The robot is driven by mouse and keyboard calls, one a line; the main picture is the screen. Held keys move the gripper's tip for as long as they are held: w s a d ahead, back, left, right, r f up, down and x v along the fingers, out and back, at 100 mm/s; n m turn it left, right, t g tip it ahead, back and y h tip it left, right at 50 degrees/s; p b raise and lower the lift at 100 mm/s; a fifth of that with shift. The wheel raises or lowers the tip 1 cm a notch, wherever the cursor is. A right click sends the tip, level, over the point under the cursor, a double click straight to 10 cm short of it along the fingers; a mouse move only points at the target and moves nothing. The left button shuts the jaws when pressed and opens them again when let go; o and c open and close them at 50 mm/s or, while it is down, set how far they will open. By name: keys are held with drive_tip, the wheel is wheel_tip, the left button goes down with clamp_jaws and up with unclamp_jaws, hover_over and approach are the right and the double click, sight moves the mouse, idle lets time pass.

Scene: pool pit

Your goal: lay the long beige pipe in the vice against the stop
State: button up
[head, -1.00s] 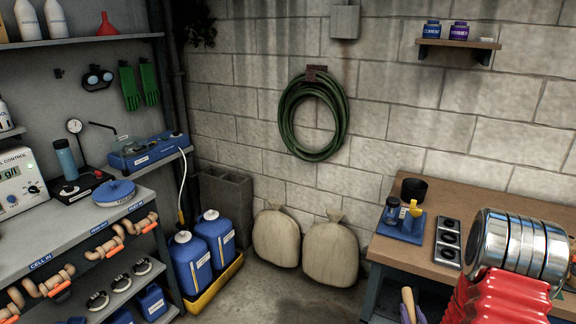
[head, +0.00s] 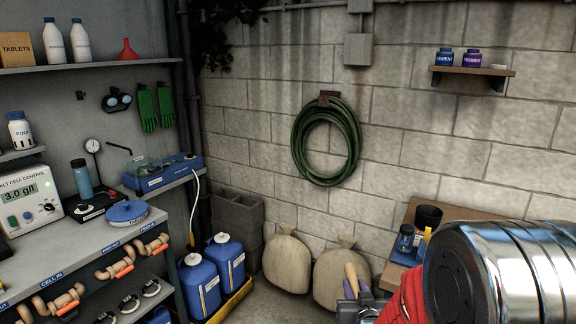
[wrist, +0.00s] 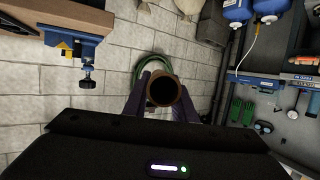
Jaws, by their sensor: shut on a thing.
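My gripper (wrist: 163,103) is shut on the beige pipe (wrist: 163,76). In the wrist view the pipe shows nearly end-on, its round open end between two dark purple fingers. In the head view the pipe's tan end (head: 351,274) sticks up from my gripper (head: 362,290), left of my silver and red arm; most of its length is hidden. A blue vice (wrist: 75,43) with a yellow part and a screw handle is on the bench edge at the upper left of the wrist view. The pipe is apart from it. I cannot make out the stop.
A wooden bench (head: 400,271) stands at right, largely behind my arm; a black cup (head: 428,216) and a blue jar (head: 405,238) are on it. Two sacks (head: 288,262), blue canisters (head: 198,287) and shelves with pipe fittings (head: 60,300) are at left. A green hose (head: 300,145) hangs on the wall.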

drive_tip(key=shift+w+a+r, duration=0.25)
drive_tip(key=shift+a+r, duration=0.25)
drive_tip(key=shift+a, duration=0.1)
drive_tip(key=shift+w+a+r, duration=0.2)
drive_tip(key=shift+a+r, duration=0.25)
drive_tip(key=shift+a, duration=0.15)
drive_tip(key=s+f, duration=0.5)
drive_tip(key=f, duration=0.1)
drive_tip(key=shift+f, duration=0.15)
